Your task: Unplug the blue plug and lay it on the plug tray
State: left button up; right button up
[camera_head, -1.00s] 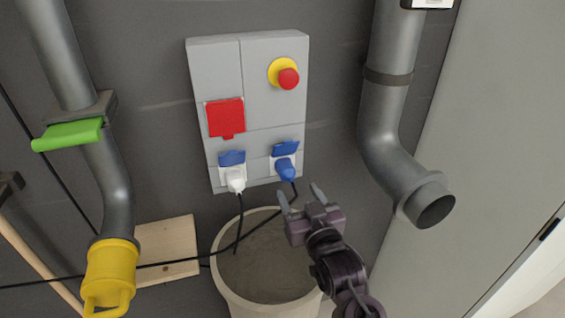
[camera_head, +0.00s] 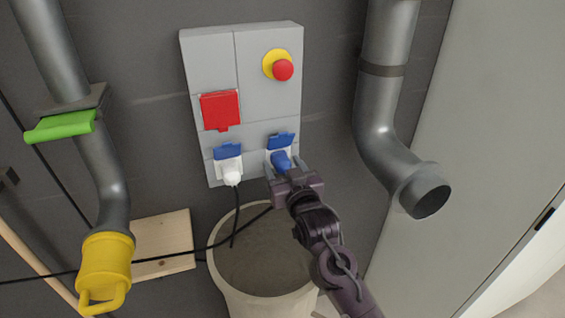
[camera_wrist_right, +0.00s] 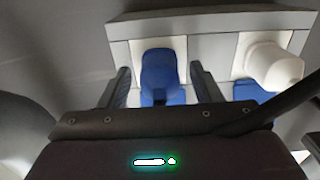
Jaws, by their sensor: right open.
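The blue plug (camera_head: 281,160) sits in the right-hand socket of the grey wall panel (camera_head: 268,108), under a raised blue flap (camera_head: 281,141). My right gripper (camera_head: 285,170) is at the plug from below, open, and its body hides part of the plug. In the right wrist view the blue plug (camera_wrist_right: 158,68) stands between the two spread fingers of the gripper (camera_wrist_right: 160,84), with a visible gap on each side. I cannot tell which thing is the plug tray; a light wooden board (camera_head: 163,240) shows at lower left. My left gripper is not clearly in view.
A white plug (camera_head: 232,175) sits in the socket to the left, its black cable running down. A pale bin (camera_head: 240,288) stands below the panel. Grey pipes flank it, the left with a green handle (camera_head: 60,126) and yellow end (camera_head: 104,265). A red emergency button (camera_head: 283,70) is above.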

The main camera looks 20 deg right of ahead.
pick_arm(q)
jog(key=shift+s, duration=0.3)
pick_arm(e)
jog(key=shift+w, duration=0.4)
pick_arm(q)
jog(key=shift+w+r, duration=0.15)
jog(key=shift+w, duration=0.05)
jog(key=shift+r+p, duration=0.45)
jog(key=shift+p, duration=0.1)
dwell(0.4)
pick_arm(e)
grip_shut()
jog(key=shift+s, duration=0.1)
dwell(0.3)
pick_arm(q)
jog(key=shift+r, duration=0.15)
pick_arm(e)
jog(key=shift+s+f, duration=0.1)
jog(key=shift+s, duration=0.05)
